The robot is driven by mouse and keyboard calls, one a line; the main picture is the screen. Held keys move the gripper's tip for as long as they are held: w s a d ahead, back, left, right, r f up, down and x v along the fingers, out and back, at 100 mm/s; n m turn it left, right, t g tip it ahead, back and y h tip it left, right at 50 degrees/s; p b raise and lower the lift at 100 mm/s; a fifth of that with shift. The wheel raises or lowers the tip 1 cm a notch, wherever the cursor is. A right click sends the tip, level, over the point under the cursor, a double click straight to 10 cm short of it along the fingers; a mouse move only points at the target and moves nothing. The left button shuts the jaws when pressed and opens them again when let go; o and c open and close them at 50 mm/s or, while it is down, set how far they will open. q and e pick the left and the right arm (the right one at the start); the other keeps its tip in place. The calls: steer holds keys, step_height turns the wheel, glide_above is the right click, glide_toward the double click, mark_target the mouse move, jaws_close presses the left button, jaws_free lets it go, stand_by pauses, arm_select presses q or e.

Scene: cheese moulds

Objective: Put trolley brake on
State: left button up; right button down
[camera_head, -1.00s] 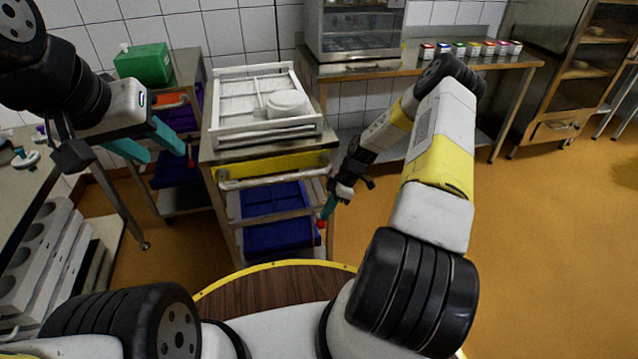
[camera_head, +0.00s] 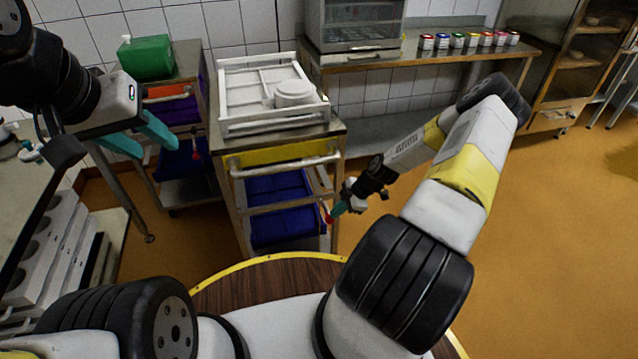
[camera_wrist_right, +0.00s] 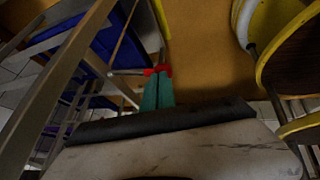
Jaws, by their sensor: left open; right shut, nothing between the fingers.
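The near trolley (camera_head: 236,204) stands ahead of me, with a steel top, a yellow band and blue trays. A red brake lever (camera_head: 328,219) is low at its right front corner. My right gripper (camera_head: 336,211) is shut, its teal fingertips at the lever. In the right wrist view the red lever (camera_wrist_right: 156,70) lies across the tips of the shut fingers (camera_wrist_right: 158,84); it seems to touch them but is not between them. Whether the lever is in its braked position I cannot tell. My left gripper (camera_head: 158,150) is open and empty, raised at the left.
A white frame (camera_head: 232,128) with a round white piece lies on the near trolley. A second trolley with a green box (camera_head: 146,58) stands behind left. A grey block with holes (camera_head: 45,245) is at the left. The orange floor at right is open.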

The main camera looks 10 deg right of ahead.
step_height(320, 180, down, 9)
steer(key=s, duration=0.1)
steer(key=shift+s+r, duration=0.2)
stand_by(0.4)
steer(key=shift+f, duration=0.1)
stand_by(0.5)
